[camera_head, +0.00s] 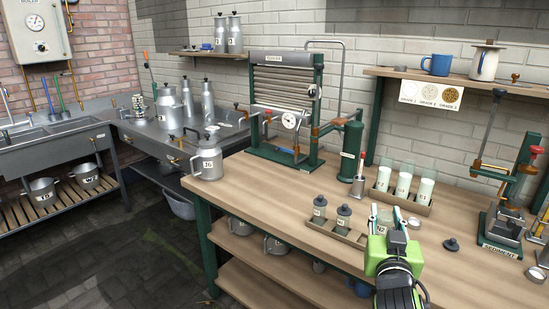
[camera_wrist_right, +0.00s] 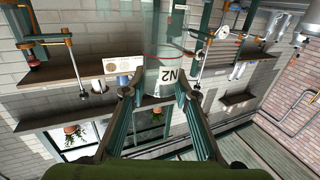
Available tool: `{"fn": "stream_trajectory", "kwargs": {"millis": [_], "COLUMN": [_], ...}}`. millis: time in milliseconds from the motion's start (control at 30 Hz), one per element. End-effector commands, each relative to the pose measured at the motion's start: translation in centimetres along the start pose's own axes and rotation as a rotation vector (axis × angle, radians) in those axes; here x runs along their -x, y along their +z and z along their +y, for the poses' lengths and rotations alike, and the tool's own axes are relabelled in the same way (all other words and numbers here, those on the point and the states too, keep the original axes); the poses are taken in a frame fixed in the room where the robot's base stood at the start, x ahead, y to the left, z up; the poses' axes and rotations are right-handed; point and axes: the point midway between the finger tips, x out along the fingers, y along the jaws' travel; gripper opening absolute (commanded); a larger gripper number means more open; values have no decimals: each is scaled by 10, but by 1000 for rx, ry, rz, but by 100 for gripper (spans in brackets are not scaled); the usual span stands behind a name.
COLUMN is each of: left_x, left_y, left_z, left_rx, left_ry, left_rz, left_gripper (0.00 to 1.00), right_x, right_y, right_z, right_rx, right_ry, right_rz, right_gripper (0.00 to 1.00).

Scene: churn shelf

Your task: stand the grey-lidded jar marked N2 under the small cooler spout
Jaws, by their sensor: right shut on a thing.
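My right gripper (camera_head: 381,221) is shut on the jar marked N2 (camera_head: 380,230), at the front of the wooden bench. In the right wrist view the N2 jar (camera_wrist_right: 168,76) sits between the two fingers, its white label facing the camera. Its lid cannot be made out. A rack of horizontal metal tubes in a green frame, which looks like the cooler (camera_head: 285,80), stands at the back left of the bench, away from the gripper. Its small spout is too small to tell. My left gripper is not in view.
Two grey-lidded jars (camera_head: 320,208) stand in a wooden tray left of the gripper. A rack of white-filled glasses (camera_head: 402,184) is behind it, and a loose dark lid (camera_head: 451,244) lies to its right. A metal can (camera_head: 208,161) stands at the bench's left end. Bench left of the tray is clear.

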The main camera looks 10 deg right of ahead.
Motion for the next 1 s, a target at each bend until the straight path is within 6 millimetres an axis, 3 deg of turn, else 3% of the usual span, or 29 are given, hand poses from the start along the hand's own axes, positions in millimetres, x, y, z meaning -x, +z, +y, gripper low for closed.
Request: {"fn": "stream_trajectory", "kwargs": {"millis": [133, 233, 400, 600, 800, 1000], "left_x": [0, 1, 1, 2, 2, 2], "left_y": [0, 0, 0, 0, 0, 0], "left_z": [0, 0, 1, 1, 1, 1], "left_rx": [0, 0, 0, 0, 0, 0], "left_ry": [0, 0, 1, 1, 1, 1], "left_rz": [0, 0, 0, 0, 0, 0], "left_gripper": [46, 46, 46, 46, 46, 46], "right_x": [12, 33, 86, 147, 182, 204], "right_y": [11, 27, 57, 75, 80, 90], "right_z": [-12, -29, -65, -96, -110, -106], "right_rx": [0, 0, 0, -3, -1, -7], "right_ry": [-40, -103, -244, -385, -457, -472], "right_rz": [-3, -7, -9, -5, 0, -6], "right_gripper": [2, 2, 2, 2, 2, 2]}}
